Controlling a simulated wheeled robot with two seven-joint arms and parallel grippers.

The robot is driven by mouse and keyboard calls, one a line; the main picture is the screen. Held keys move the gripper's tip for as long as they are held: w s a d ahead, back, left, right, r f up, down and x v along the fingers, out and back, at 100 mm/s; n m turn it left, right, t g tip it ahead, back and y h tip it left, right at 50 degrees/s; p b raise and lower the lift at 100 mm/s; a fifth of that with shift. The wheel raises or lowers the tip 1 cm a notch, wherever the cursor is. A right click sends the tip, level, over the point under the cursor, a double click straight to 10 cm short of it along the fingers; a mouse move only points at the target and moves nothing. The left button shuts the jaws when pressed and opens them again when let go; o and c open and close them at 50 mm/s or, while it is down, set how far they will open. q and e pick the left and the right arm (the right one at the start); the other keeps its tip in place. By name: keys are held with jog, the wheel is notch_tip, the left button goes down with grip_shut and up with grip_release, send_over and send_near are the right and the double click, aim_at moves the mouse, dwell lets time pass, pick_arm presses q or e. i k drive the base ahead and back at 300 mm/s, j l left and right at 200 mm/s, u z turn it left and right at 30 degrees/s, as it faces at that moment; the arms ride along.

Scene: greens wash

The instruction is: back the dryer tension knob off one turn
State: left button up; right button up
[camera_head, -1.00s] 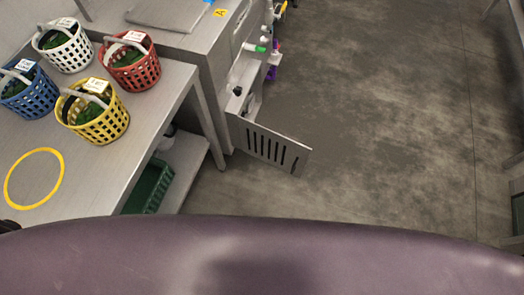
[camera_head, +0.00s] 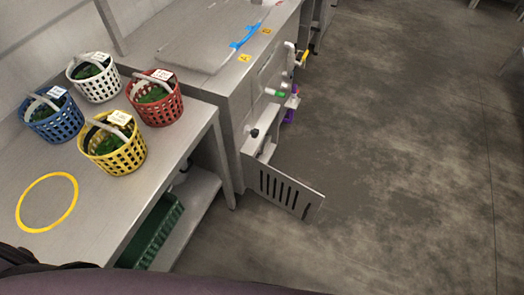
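A small black knob (camera_head: 254,133) shows on the side of the steel unit (camera_head: 228,100), just above an open slotted panel (camera_head: 286,190). I cannot tell for sure that it is the tension knob, and no marking on it can be read. The panel hangs out from the foot of the unit over the floor. Neither of my grippers is in view; only dark parts of my own body show along the bottom edge.
A steel table at left (camera_head: 95,215) carries blue (camera_head: 58,125), white (camera_head: 98,88), red (camera_head: 160,108) and yellow (camera_head: 118,160) baskets with greens. A yellow ring (camera_head: 47,228) marks its top. A green crate (camera_head: 150,235) is below. Pipes with coloured handles (camera_head: 279,94) project beyond the knob. Floor at right is clear.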

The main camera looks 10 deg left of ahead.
aim_at(254, 133)
jog(key=i+l, duration=0.15)
jog(key=i+l+u, duration=0.5)
jog(key=l, duration=0.2)
jog(key=l+u, duration=0.3)
jog(key=l, duration=0.05)
